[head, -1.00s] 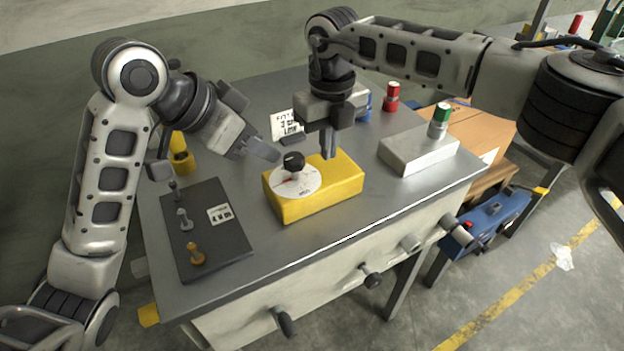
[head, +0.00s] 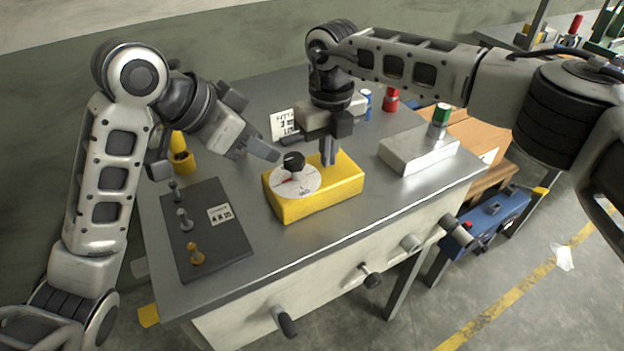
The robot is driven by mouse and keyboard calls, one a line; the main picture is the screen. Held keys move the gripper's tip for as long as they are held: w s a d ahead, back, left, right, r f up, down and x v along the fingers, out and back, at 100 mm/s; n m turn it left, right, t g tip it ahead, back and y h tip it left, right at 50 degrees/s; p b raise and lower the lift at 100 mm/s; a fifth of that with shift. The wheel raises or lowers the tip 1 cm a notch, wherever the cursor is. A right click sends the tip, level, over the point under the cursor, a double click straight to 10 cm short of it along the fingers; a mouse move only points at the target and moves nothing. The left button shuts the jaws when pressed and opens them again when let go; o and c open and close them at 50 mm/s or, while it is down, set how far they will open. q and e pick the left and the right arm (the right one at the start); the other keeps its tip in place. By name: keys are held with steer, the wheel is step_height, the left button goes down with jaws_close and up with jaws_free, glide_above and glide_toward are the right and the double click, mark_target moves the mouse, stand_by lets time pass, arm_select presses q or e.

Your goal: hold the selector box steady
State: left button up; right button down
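The selector box (head: 340,188) is a yellow block on the grey workbench. Its top carries a round white dial (head: 300,185) with a red mark and a black knob (head: 293,161). My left gripper (head: 276,156) reaches in from the left, its fingertips just beside the knob; I cannot tell whether they touch the box or whether they are parted. My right gripper (head: 328,160) points down at the box's top behind the dial, its fingers looking close together. Whether its tips touch the box, and whether it is shut, is unclear.
A dark panel (head: 220,245) with small levers lies at the front left. A yellow cylinder (head: 182,160) stands behind it. A pale box (head: 420,155) with a green-topped button (head: 440,115) is at the right.

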stand_by(2.1)
arm_select(q)
steer(key=o, duration=0.4)
steer(key=w+f+m+t+y, duration=0.1)
steer(key=f+m+t+y, duration=0.1)
steer(key=w+a+f+m+t+y, duration=0.1)
steer(key=f+m+t+y, duration=0.1)
steer(key=m+y, duration=0.1)
steer(key=w+a+f+m+t+y, duration=0.1)
steer(key=f+m+t+y, duration=0.1)
steer(key=f+m, duration=0.1)
steer(key=shift+a+y, duration=0.2)
steer(key=shift+y, duration=0.2)
steer(key=s+d+m+t+y, duration=0.1)
steer(key=s+d+m+t, duration=0.15)
steer(key=m, duration=0.25)
steer(key=m+t+h, duration=0.1)
steer(key=m+t, duration=0.4)
steer(key=m, duration=0.7)
glide_toward(294, 165)
steer(key=shift+g, duration=0.25)
steer(key=w, duration=0.7)
steer(key=w+a, duration=0.1)
steer(key=w, duration=0.3)
steer(key=shift+w+r, duration=0.25)
steer(key=shift+w, duration=0.05)
